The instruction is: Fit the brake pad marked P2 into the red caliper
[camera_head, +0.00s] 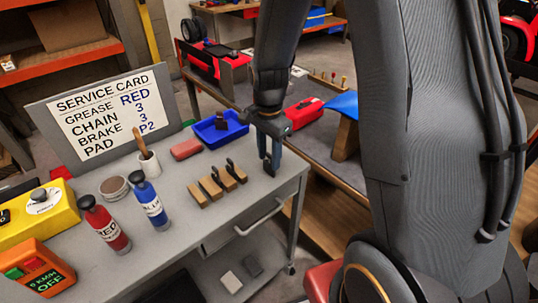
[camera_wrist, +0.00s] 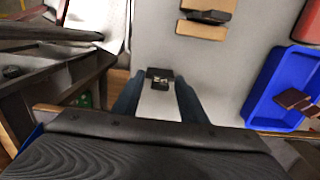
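My gripper (camera_head: 269,163) hangs over the right end of the grey workbench. In the wrist view its dark blue fingers (camera_wrist: 160,84) close on a small dark brake pad (camera_wrist: 159,74), held at the fingertips. The pad has a pale mark that is too small to read. Other dark pads (camera_head: 230,164) stand in tan wooden blocks (camera_head: 198,194) on the bench; some blocks also show in the wrist view (camera_wrist: 201,31). The service card (camera_head: 106,111) reads BRAKE PAD P2. A red box-like object (camera_head: 304,113) sits on the bench behind; I cannot tell whether it is the caliper.
A blue tray (camera_head: 238,131) holds a dark brown piece (camera_head: 221,121). A reddish block (camera_head: 186,149), a cup with a brush (camera_head: 149,164), red (camera_head: 107,228) and blue (camera_head: 149,206) bottles stand left. A gap separates the bench from the rear bench (camera_head: 240,96).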

